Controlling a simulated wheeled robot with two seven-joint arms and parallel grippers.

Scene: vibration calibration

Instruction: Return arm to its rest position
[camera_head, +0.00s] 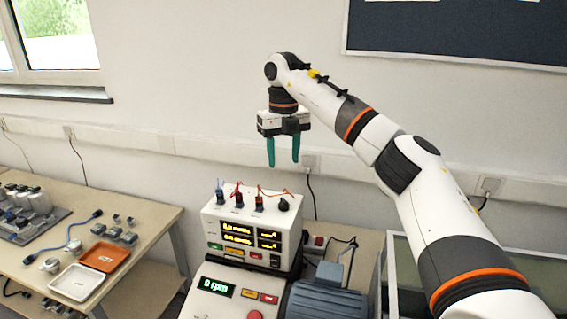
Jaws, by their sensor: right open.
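My right arm (440,210) comes in from the lower right and reaches up and to the left. Its gripper (283,163) hangs pointing down in the air, with two green fingers apart and nothing between them. In the picture it is above the white instrument box (213,229), which has yellow displays and several plugged leads on top. The gripper is apart from the box and the leads. My left gripper does not show.
A lower unit with an rpm display (216,287) and a dark motor (325,300) stand below the box. A wooden table (150,216) at left holds an orange tray (105,256), a white tray (76,282) and a blue cable (70,246). Air around the gripper is free.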

